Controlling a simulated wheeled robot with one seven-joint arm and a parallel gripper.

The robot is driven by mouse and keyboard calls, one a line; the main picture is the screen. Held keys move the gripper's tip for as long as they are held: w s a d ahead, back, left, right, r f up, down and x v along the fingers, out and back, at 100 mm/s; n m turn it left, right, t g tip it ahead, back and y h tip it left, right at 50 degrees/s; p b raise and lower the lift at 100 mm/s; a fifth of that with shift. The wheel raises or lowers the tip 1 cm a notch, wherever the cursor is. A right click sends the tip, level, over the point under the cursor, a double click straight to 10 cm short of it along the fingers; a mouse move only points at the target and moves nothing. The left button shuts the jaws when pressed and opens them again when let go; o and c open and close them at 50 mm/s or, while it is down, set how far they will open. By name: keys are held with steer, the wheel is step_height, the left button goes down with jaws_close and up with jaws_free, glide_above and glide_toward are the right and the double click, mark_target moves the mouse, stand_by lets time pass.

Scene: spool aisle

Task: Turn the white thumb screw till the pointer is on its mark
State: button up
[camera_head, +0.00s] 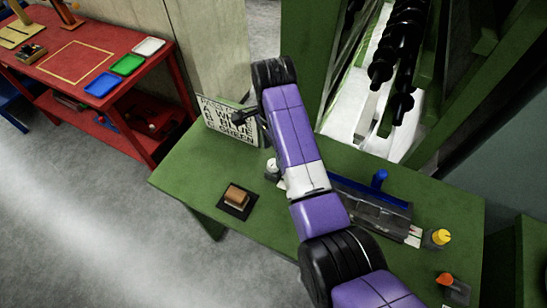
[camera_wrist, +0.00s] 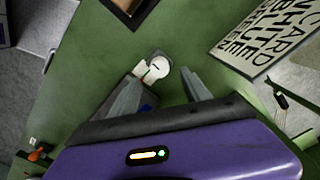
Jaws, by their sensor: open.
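The white thumb screw (camera_wrist: 157,66) is a round white knob on a small grey block on the green bench. A short thin line shows on its top; I cannot make out the pointer or its mark clearly. In the head view the white screw (camera_head: 271,165) is just left of my arm. In the wrist view my gripper (camera_wrist: 159,77) is open, with one finger on each side of the near part of the screw. I cannot tell whether either finger touches it. In the head view my arm hides the gripper.
A lettered sign (camera_head: 226,121) stands at the bench's back left. A brown block on a dark pad (camera_head: 235,198) lies in front. Blue (camera_head: 379,178), yellow (camera_head: 441,237) and orange (camera_head: 445,279) knobs are to the right. A red table (camera_head: 95,60) stands beyond.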

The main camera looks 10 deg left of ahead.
steer(key=shift+r, duration=1.2)
